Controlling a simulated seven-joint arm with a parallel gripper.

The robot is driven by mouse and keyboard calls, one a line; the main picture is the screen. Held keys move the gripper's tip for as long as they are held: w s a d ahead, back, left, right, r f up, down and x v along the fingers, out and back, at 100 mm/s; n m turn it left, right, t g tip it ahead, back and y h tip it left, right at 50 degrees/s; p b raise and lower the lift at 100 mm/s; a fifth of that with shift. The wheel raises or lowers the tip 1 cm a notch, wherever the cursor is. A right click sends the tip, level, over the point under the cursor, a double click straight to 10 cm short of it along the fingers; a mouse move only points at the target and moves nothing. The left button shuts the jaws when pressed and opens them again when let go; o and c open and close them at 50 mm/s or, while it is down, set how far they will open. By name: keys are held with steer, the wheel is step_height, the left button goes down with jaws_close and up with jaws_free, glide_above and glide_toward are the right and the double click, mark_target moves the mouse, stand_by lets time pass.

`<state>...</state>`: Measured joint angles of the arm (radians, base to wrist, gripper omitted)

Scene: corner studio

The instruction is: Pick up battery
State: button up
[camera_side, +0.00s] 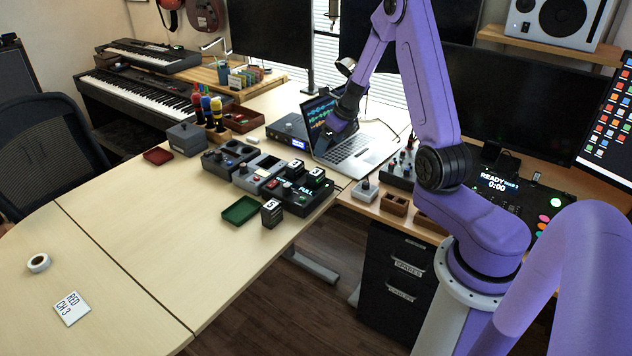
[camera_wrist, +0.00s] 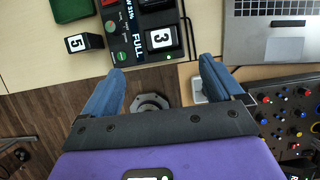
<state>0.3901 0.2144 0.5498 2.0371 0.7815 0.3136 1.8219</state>
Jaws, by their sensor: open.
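A black block with a white "5" label, which looks like a battery (camera_side: 271,213), stands on the light table beside the green tray (camera_side: 241,210). It also shows at upper left in the wrist view (camera_wrist: 84,42). Similar numbered blocks sit in the black dock marked "FULL" (camera_side: 306,195); one labelled "3" (camera_wrist: 162,39) shows in the wrist view. My gripper (camera_wrist: 160,85) is open and empty, its two blue fingers wide apart. In the side view it is over the laptop area, back and right of the "5" block, and its fingertips are hard to make out.
The open laptop (camera_side: 355,155) stands behind the dock. A knobbed mixer (camera_wrist: 290,115) is at right in the wrist view. The left table is mostly clear.

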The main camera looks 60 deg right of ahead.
glide_toward(316, 171)
steer(key=x, duration=0.5)
steer(key=shift+a+f, duration=0.1)
steer(key=shift+a, duration=0.15)
steer(key=shift+x, duration=2.6)
steer(key=shift+s+d, duration=0.1)
steer(key=shift+s, duration=0.05)
steer(key=c, duration=1.2)
steer(key=shift+c, duration=0.4)
